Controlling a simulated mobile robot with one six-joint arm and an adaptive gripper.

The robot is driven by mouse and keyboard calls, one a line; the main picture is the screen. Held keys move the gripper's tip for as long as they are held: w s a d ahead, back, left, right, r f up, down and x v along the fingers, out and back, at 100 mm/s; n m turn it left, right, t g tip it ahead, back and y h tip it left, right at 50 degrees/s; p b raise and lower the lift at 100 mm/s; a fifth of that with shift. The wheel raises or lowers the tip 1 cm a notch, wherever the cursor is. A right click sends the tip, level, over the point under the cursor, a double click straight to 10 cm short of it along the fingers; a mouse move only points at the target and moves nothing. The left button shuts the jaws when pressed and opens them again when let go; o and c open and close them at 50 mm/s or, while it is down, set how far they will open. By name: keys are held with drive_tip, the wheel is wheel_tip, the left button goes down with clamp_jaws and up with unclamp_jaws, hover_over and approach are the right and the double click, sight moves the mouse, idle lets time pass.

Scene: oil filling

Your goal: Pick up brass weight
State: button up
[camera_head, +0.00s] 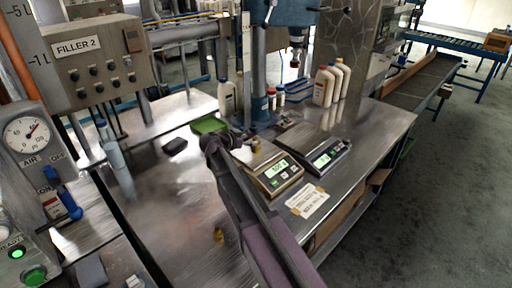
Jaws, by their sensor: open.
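A small brass-coloured piece (256,146), likely the brass weight, shows at the back edge of the left scale's pan. Another small amber-brass piece (218,235) lies on the steel table to the left of my arm; it is too small to tell what it is. The left scale (282,177) has a lit display and a pale pan, partly covered by my arm. My gripper (243,147) is open, close to the left of the brass piece at the scale. Its fingers are small and dark here, and I cannot tell whether they touch the piece.
A second scale (324,157) stands to the right, with a paper label (307,201) in front. White bottles (328,84), small red-capped bottles and a blue drill-like stand are behind. A green tray (209,125) and a black pad (175,146) lie left. The front-left steel surface is mostly clear.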

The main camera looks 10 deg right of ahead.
sight(256, 138)
drive_tip(key=shift+b+x, duration=0.65)
drive_tip(key=shift+x, duration=1.45)
